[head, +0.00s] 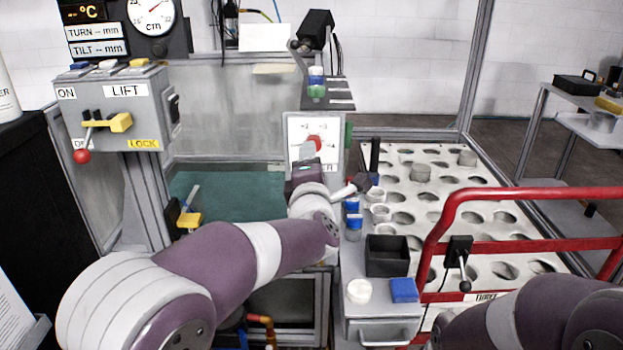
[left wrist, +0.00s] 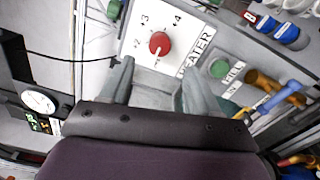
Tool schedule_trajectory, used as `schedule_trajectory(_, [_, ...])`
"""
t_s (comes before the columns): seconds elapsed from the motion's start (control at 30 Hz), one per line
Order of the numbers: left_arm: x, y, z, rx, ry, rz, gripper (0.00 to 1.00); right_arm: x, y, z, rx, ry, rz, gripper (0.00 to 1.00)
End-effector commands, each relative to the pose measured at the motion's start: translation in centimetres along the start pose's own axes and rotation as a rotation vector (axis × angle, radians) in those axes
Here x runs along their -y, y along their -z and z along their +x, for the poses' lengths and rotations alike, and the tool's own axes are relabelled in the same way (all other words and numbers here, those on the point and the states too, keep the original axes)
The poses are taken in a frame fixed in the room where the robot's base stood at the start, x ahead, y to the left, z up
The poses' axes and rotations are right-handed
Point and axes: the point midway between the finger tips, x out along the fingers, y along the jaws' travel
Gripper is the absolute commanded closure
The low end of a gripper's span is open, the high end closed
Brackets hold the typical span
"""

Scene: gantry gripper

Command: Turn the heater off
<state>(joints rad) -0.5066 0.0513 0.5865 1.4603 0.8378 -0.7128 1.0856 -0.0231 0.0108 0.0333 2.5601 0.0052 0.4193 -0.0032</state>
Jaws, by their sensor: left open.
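The heater panel (head: 301,127) is a white plate on a grey post, labelled HEATER, with a round red knob (head: 314,142). In the left wrist view the knob (left wrist: 160,43) sits on the white dial face (left wrist: 190,32), with marks +2, +3 and +4 around it. A pale mark shows on the knob's lower part; I cannot tell exactly which setting it points to. My left gripper (left wrist: 160,66) is open, its two fingers spread below the knob and apart from it. In the head view the gripper (head: 305,168) is just in front of the panel, partly hiding it. My right gripper is out of view.
A green button (left wrist: 220,68) with a label lies right of the heater dial. Blue-capped containers (head: 353,212) and a black bin (head: 387,256) stand below the panel. A red rail (head: 520,193) crosses the right side.

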Motion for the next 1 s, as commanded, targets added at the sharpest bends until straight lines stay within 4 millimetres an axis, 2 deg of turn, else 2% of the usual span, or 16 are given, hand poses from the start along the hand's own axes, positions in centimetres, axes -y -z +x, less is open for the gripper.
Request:
schedule_trajectory(0.1, [0.0,-0.1,-3.0,0.003,0.0,0.0,0.39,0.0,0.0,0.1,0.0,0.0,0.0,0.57])
schedule_trajectory(0.23, [0.0,0.0,-5.0,0.001,0.0,0.0,0.39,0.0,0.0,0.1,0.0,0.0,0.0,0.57])
schedule_trajectory(0.37, [0.1,0.1,-5.8,0.0,0.001,0.0,0.39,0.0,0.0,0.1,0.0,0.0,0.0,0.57])
schedule_trajectory(0.67, [0.2,0.0,-5.8,0.002,0.006,0.032,0.39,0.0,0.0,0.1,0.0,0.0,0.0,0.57])
schedule_trajectory(0.73, [2.0,-1.1,-6.0,0.069,0.08,0.176,0.39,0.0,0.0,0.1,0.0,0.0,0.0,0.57])
schedule_trajectory(0.77, [3.7,-1.7,-6.4,0.123,0.135,0.276,0.39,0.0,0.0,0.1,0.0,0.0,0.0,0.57])
schedule_trajectory(0.83, [8.8,-2.6,-8.9,0.311,0.294,0.591,0.39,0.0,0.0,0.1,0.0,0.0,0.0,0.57])
schedule_trajectory(0.87, [11.2,-1.9,-10.3,0.402,0.373,0.745,0.39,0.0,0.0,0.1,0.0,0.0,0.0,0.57])
schedule_trajectory(0.9, [14.1,-0.2,-12.3,0.516,0.475,0.933,0.39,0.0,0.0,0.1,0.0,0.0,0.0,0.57])
schedule_trajectory(1.0, [18.8,5.2,-17.1,0.747,0.689,1.25,0.39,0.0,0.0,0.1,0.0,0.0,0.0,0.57])
